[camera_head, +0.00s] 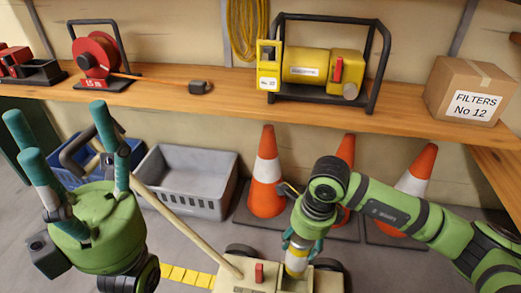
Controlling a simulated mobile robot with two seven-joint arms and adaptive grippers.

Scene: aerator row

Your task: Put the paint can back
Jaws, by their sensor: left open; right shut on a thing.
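A small can (296,262), pale with a yellow band, is held between the teal fingers of my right gripper (300,250). I take it for the paint can. My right gripper points down and is shut on it, over a cream wheeled machine (240,284) at the bottom centre. The can's lower end is hidden or merges with the machine, so I cannot tell whether it rests there. My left gripper (68,140) is open and empty at the left, its teal fingers pointing up, well apart from the can.
A wooden shelf (215,92) carries a red cable reel (92,52), a yellow machine (310,68) and a filters box (470,92). Below are a grey crate (188,190), a blue crate (68,172) and orange cones (266,185). A pale handle (185,228) slants up from the cart.

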